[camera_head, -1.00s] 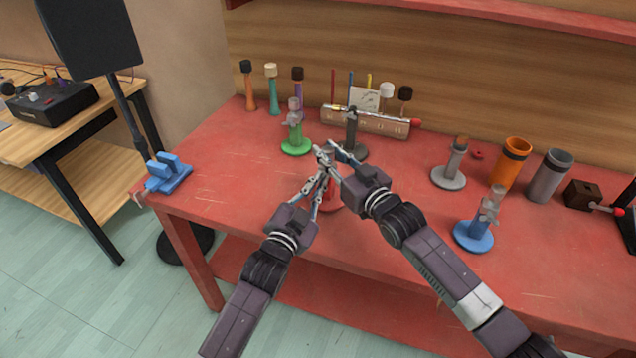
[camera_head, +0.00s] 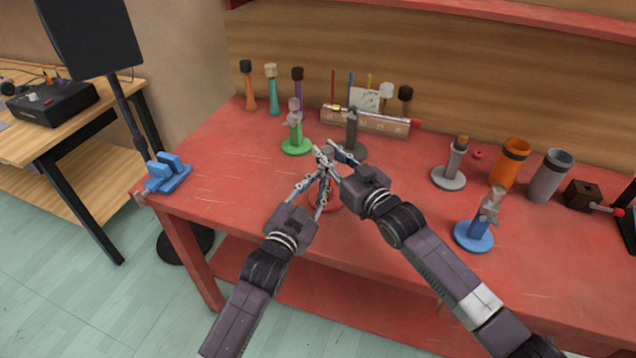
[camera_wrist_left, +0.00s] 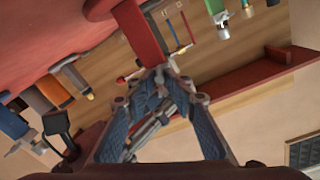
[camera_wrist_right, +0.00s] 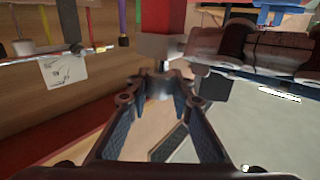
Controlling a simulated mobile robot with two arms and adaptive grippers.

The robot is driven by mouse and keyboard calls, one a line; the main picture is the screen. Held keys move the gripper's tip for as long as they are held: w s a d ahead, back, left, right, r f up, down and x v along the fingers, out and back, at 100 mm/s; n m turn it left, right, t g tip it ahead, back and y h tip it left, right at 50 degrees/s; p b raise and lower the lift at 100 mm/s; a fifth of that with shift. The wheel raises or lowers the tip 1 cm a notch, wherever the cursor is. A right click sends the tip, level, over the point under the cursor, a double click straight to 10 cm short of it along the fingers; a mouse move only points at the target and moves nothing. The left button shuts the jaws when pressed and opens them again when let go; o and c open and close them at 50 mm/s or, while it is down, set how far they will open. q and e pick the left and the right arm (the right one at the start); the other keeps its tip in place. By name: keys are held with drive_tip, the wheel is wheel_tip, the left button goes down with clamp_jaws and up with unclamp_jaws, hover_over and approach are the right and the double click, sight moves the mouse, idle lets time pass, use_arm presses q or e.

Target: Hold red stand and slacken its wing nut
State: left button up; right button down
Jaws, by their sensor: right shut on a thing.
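The red stand stands near the front middle of the red bench; its round base (camera_head: 325,204) shows below my grippers in the head view. My left gripper (camera_head: 322,182) is shut on its red post (camera_wrist_left: 138,28), which shows between the fingertips in the left wrist view. My right gripper (camera_head: 331,152) is at the top of the stand. In the right wrist view its fingers are shut on the small grey wing nut (camera_wrist_right: 160,86), under the grey block (camera_wrist_right: 160,45) and red post. The fingers hide much of the nut.
A rail (camera_head: 365,120) lies behind. Orange (camera_head: 511,165) and grey (camera_head: 549,177) cups stand right.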

use_arm(q)
drive_tip(key=shift+s, duration=0.1)
use_arm(e)
drive_tip(key=shift+a, duration=0.1)
use_arm(q)
drive_tip(key=v, duration=1.1)
drive_tip(key=shift+s+a, duration=0.15)
drive_tip(key=shift+s, duration=0.25)
use_arm(e)
drive_tip(key=c, duration=1.6)
unclamp_jaws()
